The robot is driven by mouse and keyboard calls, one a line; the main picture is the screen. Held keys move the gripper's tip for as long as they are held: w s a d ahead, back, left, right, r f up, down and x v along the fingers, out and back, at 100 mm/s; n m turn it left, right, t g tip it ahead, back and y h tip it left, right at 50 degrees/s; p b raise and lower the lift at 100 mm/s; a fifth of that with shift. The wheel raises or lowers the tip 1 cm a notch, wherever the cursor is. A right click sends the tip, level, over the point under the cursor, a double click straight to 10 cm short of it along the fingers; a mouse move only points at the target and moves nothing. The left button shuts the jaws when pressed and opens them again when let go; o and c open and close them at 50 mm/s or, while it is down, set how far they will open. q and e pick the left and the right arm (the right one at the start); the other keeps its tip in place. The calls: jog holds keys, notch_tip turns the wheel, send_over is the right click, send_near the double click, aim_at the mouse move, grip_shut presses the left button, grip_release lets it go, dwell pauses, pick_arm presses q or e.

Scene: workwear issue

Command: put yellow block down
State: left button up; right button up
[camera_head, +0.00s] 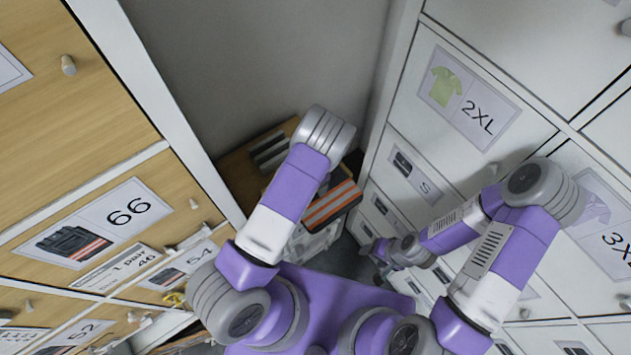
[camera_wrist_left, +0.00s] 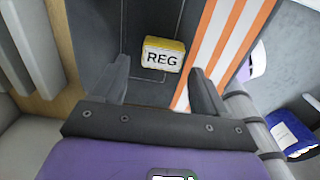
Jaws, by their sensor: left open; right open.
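The yellow block (camera_wrist_left: 163,54) has a white face marked REG. It shows in the left wrist view against a dark grey surface, just beyond and between my left fingertips. My left gripper (camera_wrist_left: 161,84) is open, with a gap visible between each finger and the block. In the head view my left gripper is hidden behind my own arm, and I cannot make out the block there. My right gripper (camera_head: 376,254) is open and empty, low in front of the white drawers at the right.
An orange-and-white striped item (camera_wrist_left: 228,42) lies right beside the block; it also shows in the head view (camera_head: 331,204). A blue item (camera_wrist_left: 291,134) is at the right. Wooden drawers (camera_head: 70,130) stand left and white drawers (camera_head: 480,60) right, leaving a narrow gap.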

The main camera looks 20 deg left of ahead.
pick_arm(q)
notch_tip(320, 180, up, 12)
jog(key=shift+s+r+p, duration=0.15)
jog(key=shift+r+p, duration=0.05)
jog(key=shift+p, duration=0.15)
jog(key=shift+d, duration=0.1)
dwell(0.6)
